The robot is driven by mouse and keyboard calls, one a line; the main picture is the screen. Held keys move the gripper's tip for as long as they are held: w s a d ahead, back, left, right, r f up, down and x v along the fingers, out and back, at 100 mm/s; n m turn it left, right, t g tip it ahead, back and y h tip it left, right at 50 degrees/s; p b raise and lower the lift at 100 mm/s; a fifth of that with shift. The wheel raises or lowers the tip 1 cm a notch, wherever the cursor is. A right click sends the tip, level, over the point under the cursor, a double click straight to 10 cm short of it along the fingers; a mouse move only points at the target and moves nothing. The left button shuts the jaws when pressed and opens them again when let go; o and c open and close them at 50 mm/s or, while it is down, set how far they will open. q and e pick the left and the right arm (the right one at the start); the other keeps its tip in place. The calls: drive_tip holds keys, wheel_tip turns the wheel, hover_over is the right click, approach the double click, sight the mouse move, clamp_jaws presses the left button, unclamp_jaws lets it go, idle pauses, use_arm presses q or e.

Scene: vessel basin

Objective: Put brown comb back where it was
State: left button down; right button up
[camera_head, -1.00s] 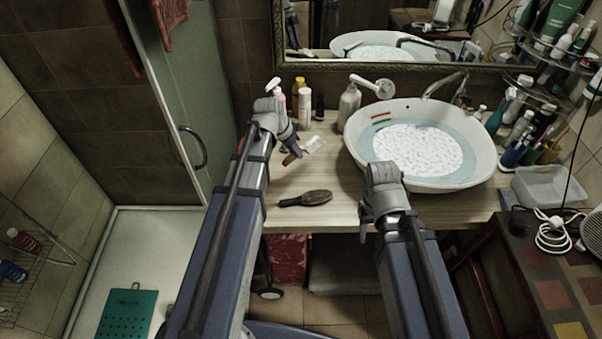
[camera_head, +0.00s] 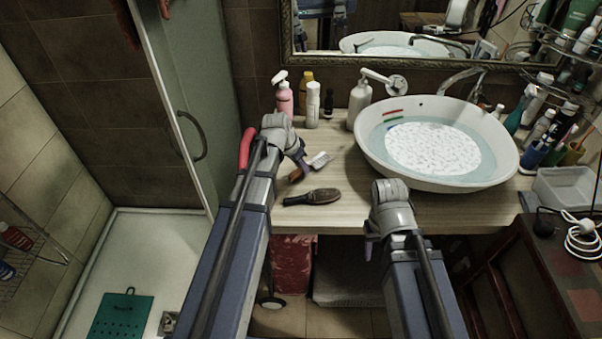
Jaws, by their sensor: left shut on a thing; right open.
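My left gripper (camera_head: 300,163) is over the left part of the counter, shut on a small item with a brown handle (camera_head: 294,174) and a pale, bristly-looking end, likely the brown comb. The gripper hides part of it, and I cannot tell whether it touches the counter. A dark brown oval hairbrush (camera_head: 312,197) lies flat on the counter just in front of it, its handle to the left. My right gripper (camera_head: 369,246) is open and empty at the counter's front edge, before the basin; its fingers are mostly hidden.
A white vessel basin (camera_head: 508,165) fills the right of the wooden counter (camera_head: 340,213). A pink spray bottle (camera_head: 284,100), a white bottle (camera_head: 313,106) and a soap dispenser (camera_head: 360,103) stand at the back. The glass shower door (camera_head: 180,90) is to the left.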

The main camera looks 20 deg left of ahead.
use_arm(q)
drive_tip(key=shift+f, duration=0.6)
drive_tip(key=shift+r, duration=0.15)
use_arm(e)
drive_tip(key=shift+f, duration=0.5)
drive_tip(key=shift+f, duration=0.1)
use_arm(q)
drive_tip(key=c, duration=0.7)
unclamp_jaws()
drive_tip(key=p+v, duration=1.1)
drive_tip(key=v, duration=0.1)
drive_tip(key=s+d+g+y, duration=0.1)
drive_tip(key=s+d, duration=0.4)
drive_tip(key=s, duration=0.1)
drive_tip(key=s+d+f+n+g+y, duration=0.1)
drive_tip(key=s+d+g, duration=0.1)
drive_tip(key=s+d, duration=0.3)
drive_tip(key=s+d+n+g+y, duration=0.1)
drive_tip(key=s+d, duration=0.5)
drive_tip(key=d, duration=0.1)
drive_tip(key=shift+s+d+f+y, duration=0.15)
drive_tip(key=shift+s+f+y, duration=0.15)
drive_tip(key=shift+s, duration=0.05)
use_arm(e)
wheel_tip(320, 180, up, 11)
